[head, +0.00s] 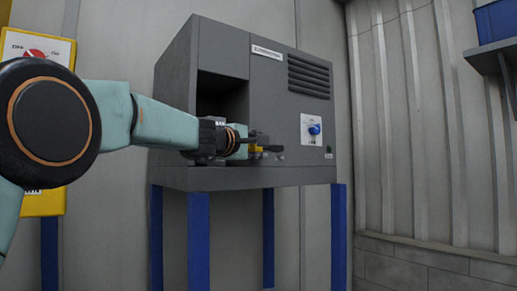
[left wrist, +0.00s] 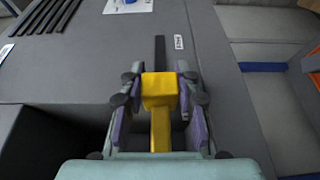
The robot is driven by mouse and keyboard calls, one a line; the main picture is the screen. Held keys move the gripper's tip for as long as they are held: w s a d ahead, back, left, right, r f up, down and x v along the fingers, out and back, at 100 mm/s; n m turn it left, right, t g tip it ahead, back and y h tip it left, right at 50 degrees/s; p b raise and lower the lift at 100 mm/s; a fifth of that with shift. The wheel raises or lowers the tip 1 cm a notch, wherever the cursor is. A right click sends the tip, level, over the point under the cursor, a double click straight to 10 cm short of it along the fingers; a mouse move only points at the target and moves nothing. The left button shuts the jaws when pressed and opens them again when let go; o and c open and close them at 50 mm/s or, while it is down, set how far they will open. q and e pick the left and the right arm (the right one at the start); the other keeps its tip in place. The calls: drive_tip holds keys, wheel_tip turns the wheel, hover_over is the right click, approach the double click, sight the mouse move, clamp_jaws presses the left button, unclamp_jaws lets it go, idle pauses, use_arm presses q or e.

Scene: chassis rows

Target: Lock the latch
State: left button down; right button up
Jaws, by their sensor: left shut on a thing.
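The latch shows as a yellow handle (left wrist: 160,92) with a square head and a narrow stem in the left wrist view. It is at the front of the grey chassis (head: 235,175), beside a dark opening. In the head view only a small yellow part (head: 255,148) shows past my gripper. My left gripper (left wrist: 158,100) is shut on the yellow handle, one finger on each side. In the head view my left gripper (head: 262,147) reaches in from the left across the opening. A dark bar (left wrist: 160,52) extends beyond the handle's head. My right gripper is not in view.
A blue knob (head: 314,129) on a white plate and a vent (head: 308,77) are on the chassis front. The chassis stands on blue legs (head: 198,240). A yellow box (head: 42,203) is at the left. A blue bin (head: 496,20) sits on a shelf at upper right.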

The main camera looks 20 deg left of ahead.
sight(253, 145)
use_arm(q)
drive_tip(key=shift+a+f, duration=0.15)
drive_tip(key=c, duration=1.4)
unclamp_jaws()
drive_tip(key=o, duration=0.5)
drive_tip(key=shift+s+a+r, duration=0.25)
drive_tip(key=shift+s+a, duration=0.15)
drive_tip(key=shift+s, duration=0.25)
drive_tip(key=shift+w+d+f, duration=0.2)
drive_tip(key=shift+w+d, duration=0.25)
drive_tip(key=shift+w, duration=0.1)
drive_tip(key=v, duration=0.6)
drive_tip(key=shift+s+a+r, duration=0.1)
drive_tip(key=shift+a+r, duration=0.05)
drive_tip(key=shift+r, duration=0.05)
drive_tip(key=shift+s+f, duration=0.15)
drive_tip(key=shift+s, duration=0.4)
drive_tip(key=shift+s+a, duration=0.25)
drive_tip(key=shift+s, duration=0.15)
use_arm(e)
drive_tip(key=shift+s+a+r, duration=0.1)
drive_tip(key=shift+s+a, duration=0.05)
use_arm(q)
drive_tip(key=shift+w+d, duration=0.1)
